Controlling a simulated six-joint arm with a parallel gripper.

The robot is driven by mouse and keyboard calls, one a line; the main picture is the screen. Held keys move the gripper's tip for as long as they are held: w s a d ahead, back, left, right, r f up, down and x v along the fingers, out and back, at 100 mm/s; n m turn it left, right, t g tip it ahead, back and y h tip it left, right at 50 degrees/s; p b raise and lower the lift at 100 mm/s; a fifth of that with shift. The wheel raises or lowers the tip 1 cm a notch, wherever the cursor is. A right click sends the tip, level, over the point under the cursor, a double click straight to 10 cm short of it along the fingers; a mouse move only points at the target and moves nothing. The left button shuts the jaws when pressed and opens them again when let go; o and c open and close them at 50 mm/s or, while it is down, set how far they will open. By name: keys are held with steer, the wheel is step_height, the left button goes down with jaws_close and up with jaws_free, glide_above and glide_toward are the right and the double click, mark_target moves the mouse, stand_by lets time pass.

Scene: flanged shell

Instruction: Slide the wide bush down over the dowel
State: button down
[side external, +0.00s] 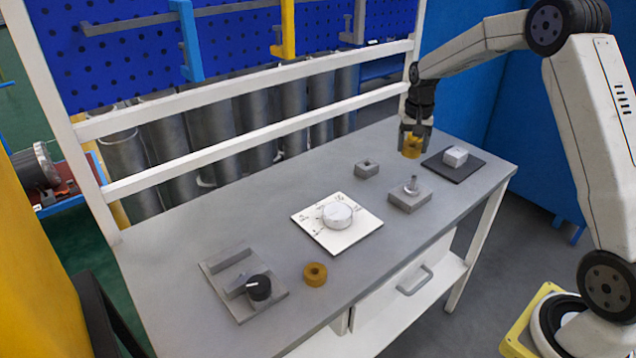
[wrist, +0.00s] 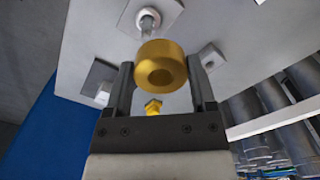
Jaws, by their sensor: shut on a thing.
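My gripper (side external: 412,142) is shut on a gold ring-shaped bush (side external: 411,149), held above the table. In the wrist view the bush (wrist: 160,55) sits between the two fingertips, its hole partly facing the camera. The dowel (side external: 411,184) is a short grey metal pin standing upright on a square grey block (side external: 404,202). The bush is above and apart from it, further back in the side view. In the wrist view the dowel (wrist: 147,22) shows beyond the bush, near the top edge. A second bush, orange-brown (side external: 315,274), lies at the table's front.
A grey block with a hole (side external: 366,169) stands left of the dowel block. A black plate with a white block (side external: 455,156) lies to the right. A white plate with a round dial (side external: 337,215) and a grey plate with a black knob (side external: 259,288) lie leftward.

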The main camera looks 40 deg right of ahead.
mark_target(415, 176)
steer(key=shift+s+d+m, duration=0.15)
steer(key=shift+s+d, duration=0.05)
steer(key=shift+d, duration=0.45)
steer(key=shift+s+d+m, duration=0.15)
steer(key=shift+s+d, duration=0.05)
steer(key=shift+d, duration=0.4)
steer(key=shift+f, duration=0.15)
steer(key=shift+f, duration=2.7)
steer(key=shift+f, duration=2.9)
jaws_free()
steer(key=shift+r, duration=0.1)
steer(key=shift+r, duration=3.8)
